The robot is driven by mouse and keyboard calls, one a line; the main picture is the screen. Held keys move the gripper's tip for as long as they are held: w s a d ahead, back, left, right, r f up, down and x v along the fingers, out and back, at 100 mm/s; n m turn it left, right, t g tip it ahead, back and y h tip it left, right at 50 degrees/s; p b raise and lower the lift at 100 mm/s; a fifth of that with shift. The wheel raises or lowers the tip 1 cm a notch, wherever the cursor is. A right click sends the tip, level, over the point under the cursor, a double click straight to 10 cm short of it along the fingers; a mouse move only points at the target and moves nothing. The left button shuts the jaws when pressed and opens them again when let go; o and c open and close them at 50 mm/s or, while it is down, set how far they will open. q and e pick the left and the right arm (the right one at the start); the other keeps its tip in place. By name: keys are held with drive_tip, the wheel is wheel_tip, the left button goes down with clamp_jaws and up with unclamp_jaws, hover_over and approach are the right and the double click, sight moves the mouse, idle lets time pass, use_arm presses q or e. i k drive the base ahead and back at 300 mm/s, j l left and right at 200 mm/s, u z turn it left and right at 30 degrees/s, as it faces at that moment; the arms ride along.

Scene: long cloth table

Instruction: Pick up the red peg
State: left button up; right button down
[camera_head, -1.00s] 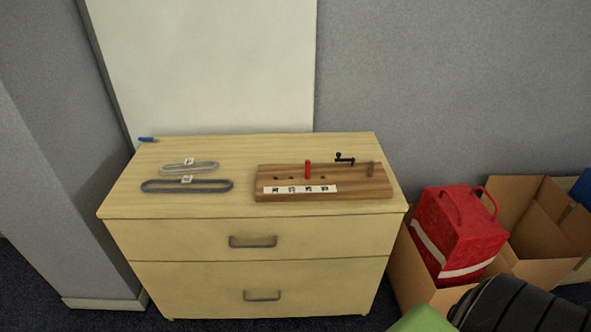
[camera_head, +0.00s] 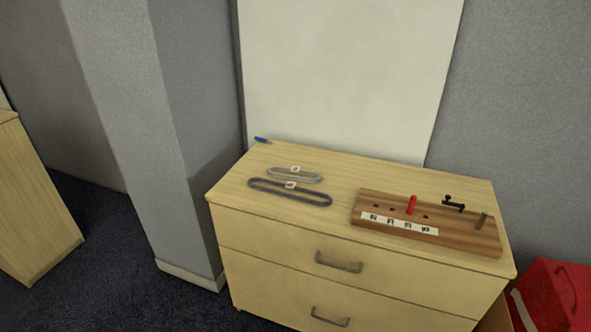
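The red peg (camera_head: 411,205) stands upright in a wooden board (camera_head: 468,237) on top of a light wood drawer cabinet (camera_head: 300,223). The board has several dark holes and a white strip with black marks (camera_head: 399,223) along its front. Neither of my grippers shows in the view.
Two belt loops, one light grey (camera_head: 296,175) and one dark (camera_head: 290,192), lie left of the board. A blue object (camera_head: 262,140) lies at the back left corner. A white panel (camera_head: 345,80) stands behind. A red bag (camera_head: 555,298) is at lower right. Floor (camera_head: 120,240) is clear at left.

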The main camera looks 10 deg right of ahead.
sight(412, 198)
drive_tip(key=i+l, duration=0.15)
drive_tip(key=i, duration=0.15)
drive_tip(key=i+l+z, duration=0.15)
drive_tip(key=i+z, duration=0.2)
drive_tip(key=i, duration=0.15)
drive_tip(key=i+z, duration=0.35)
drive_tip(key=i, duration=0.15)
